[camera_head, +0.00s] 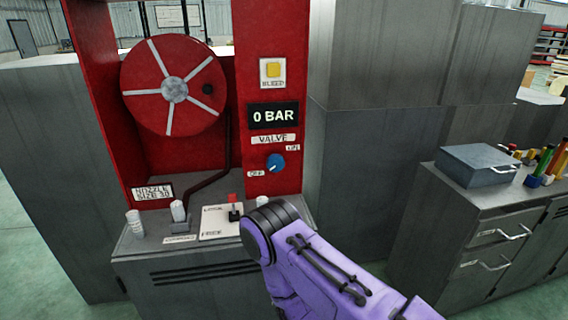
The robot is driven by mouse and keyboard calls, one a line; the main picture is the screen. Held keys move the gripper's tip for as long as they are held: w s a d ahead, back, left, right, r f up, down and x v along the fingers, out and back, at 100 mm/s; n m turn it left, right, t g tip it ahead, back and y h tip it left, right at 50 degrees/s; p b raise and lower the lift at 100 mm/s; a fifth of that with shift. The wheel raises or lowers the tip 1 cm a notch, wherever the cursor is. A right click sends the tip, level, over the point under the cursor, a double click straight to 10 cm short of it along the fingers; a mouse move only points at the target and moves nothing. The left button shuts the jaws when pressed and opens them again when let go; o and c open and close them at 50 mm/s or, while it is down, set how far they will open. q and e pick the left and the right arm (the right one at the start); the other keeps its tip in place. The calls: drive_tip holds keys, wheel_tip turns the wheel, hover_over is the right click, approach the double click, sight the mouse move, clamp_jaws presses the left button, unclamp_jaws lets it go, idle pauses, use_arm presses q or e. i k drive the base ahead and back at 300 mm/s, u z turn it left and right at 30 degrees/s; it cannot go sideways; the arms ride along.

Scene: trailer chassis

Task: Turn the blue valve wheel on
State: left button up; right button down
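The blue valve wheel (275,162) is a small round knob on the red panel, under a "VALVE" label (273,141). An "OFF" label (255,173) sits at its lower left. A second small label (292,147) at its upper right is too small to read surely. The display (273,115) above reads "0 BAR". My purple right arm comes in from the lower right, and its dark rounded joint is below the wheel, apart from it in the picture. Neither of my grippers is in view.
A yellow "BLEED" button (273,70) is above the display. A red hose reel (174,85) is at left. A red-topped lever (234,207) on a "LOCK"/"FREE" plate (214,223) stands on the grey cabinet top. A grey toolbox (478,165) sits at right.

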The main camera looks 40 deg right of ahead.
sight(275, 162)
drive_tip(key=z, duration=1.05)
drive_tip(key=i, duration=0.35)
drive_tip(key=z, duration=1.65)
drive_tip(key=i, duration=0.2)
drive_tip(key=z, duration=0.05)
drive_tip(key=i, duration=0.85)
drive_tip(key=z, duration=1.85)
drive_tip(key=i, duration=0.2)
drive_tip(key=u, duration=3.65)
